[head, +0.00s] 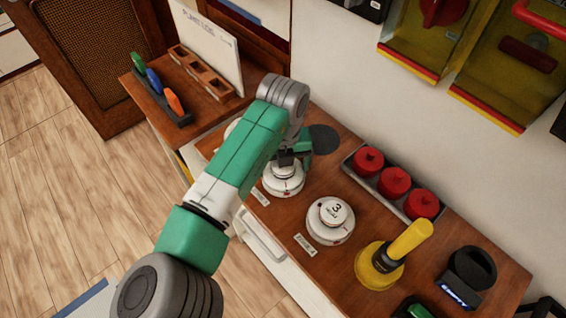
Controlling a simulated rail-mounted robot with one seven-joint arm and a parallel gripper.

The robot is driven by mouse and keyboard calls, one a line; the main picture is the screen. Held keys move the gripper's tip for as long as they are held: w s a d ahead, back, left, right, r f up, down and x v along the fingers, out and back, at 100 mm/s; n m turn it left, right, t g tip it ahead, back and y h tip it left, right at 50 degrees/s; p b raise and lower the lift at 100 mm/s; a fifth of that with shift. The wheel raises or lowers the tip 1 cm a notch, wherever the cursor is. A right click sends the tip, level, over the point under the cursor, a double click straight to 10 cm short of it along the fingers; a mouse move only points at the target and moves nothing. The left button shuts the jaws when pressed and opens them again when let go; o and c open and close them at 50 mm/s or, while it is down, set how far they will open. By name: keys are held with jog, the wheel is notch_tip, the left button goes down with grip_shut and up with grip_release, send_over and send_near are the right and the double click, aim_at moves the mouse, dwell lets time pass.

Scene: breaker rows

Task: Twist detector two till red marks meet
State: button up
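A white round detector (284,182) sits on the wooden counter, directly below my gripper (288,163). It stands between a detector marked 3 (331,219) and another white detector mostly hidden behind my arm (232,129), so it appears to be detector two. My gripper points down at its top, and the dark fingertips are at or just above its raised centre. The arm and gripper body hide the top and the fingers' spacing, so I cannot tell whether they touch or grip it. Small red traces show near its front rim, too small to tell whether marks line up.
Small label plates (305,245) lie in front of the detectors. A grey tray (391,206) with red round parts stands behind. A yellow tool (380,265) and a black device (466,280) stand to the right. A dark disc (322,139) lies close behind my gripper.

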jog(key=shift+o, duration=0.9)
notch_tip(320, 180, up, 12)
